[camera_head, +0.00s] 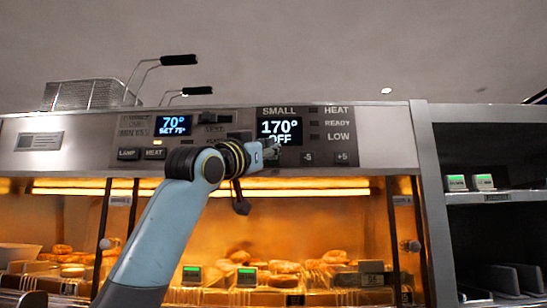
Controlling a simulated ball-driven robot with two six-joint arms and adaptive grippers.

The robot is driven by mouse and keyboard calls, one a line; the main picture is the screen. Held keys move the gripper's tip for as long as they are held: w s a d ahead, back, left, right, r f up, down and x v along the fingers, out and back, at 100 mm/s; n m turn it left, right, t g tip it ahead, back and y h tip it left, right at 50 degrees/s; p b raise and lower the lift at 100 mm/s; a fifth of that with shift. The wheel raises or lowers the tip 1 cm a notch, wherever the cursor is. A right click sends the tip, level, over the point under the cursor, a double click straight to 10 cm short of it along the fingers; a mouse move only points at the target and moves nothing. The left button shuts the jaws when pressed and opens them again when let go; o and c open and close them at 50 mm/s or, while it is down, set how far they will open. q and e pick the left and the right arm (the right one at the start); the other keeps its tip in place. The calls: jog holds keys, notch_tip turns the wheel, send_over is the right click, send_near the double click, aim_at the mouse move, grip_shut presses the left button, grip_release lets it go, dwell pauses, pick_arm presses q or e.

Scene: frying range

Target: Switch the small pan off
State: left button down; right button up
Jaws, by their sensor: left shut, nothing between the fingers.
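The small pan's control panel is on the steel fascia in the head view. Its display (280,131), under the label SMALL, reads 170° and OFF. Beside it are small dark lamps labelled HEAT, READY and LOW; none looks lit. Two buttons, -5 (308,158) and +5 (342,158), sit below. My left arm reaches up from the lower left. My left gripper (271,151) is shut and empty at the panel, just below and partly over the display's lower left. It hides whatever lies behind it; I cannot tell whether it touches the panel. My right gripper is not in view.
Left on the fascia, another display (174,125) reads 70° SET 75°, with LAMP (128,154) and HEAT (154,154) buttons below. A lit warming cabinet with fried food is underneath. Fry baskets (85,94) with black handles stand above. Shelves (490,197) are at right.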

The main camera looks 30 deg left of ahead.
pick_arm(q)
jog(key=s+d+p, duration=0.1)
jog(key=s+d, duration=0.1)
jog(key=s, duration=0.3)
jog(key=shift+s+d, duration=0.25)
jog(key=shift+d, duration=0.05)
dwell(0.7)
